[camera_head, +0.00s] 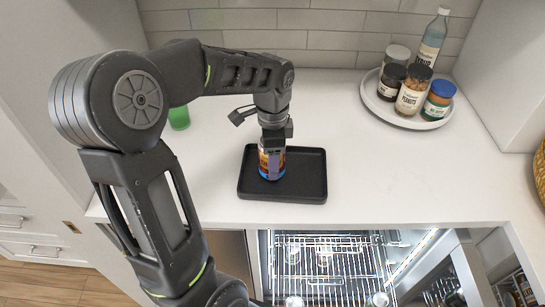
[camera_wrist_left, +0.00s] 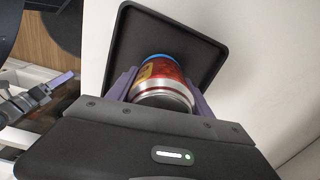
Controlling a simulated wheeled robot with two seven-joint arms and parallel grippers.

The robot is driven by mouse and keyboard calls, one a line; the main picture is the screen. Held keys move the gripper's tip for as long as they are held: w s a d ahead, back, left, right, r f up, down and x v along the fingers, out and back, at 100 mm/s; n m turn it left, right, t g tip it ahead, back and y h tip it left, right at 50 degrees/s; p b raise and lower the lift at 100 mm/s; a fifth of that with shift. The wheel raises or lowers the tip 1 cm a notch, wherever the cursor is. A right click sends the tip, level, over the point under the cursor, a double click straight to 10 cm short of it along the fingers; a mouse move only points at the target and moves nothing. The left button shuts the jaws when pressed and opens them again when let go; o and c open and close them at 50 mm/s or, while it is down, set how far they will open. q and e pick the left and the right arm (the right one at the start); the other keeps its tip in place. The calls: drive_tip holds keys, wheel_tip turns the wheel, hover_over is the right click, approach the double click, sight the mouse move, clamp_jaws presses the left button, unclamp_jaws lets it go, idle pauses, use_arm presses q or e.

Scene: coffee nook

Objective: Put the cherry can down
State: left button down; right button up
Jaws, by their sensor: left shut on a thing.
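The cherry can (camera_head: 271,166), red and yellow with a blue band at its lower end, is upright over the left part of the black tray (camera_head: 307,190). My left gripper (camera_head: 272,148) is shut on it from above. In the left wrist view the can (camera_wrist_left: 162,75) sits between the two purple-grey fingers of my left gripper (camera_wrist_left: 163,92), with the tray (camera_wrist_left: 195,25) behind it. I cannot tell whether its base touches the tray. What looks like my right gripper (camera_wrist_left: 38,97) shows only at the left of the wrist view, its opening unclear.
A round white tray (camera_head: 430,123) at the back right holds a syrup bottle (camera_head: 433,38), a peanuts jar (camera_head: 412,92) and other jars. A green object (camera_head: 179,118) stands behind my left arm. The lit, open appliance with a rack (camera_head: 325,265) lies below the counter's front edge. The counter right of the black tray is clear.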

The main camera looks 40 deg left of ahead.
use_arm(q)
drive_tip(key=shift+f, duration=0.15)
drive_tip(key=shift+c, duration=2.1)
unclamp_jaws()
drive_tip(key=shift+f, duration=0.1)
wheel_tip(320, 180, up, 12)
drive_tip(key=shift+r+b, duration=0.2)
drive_tip(key=shift+b, duration=0.2)
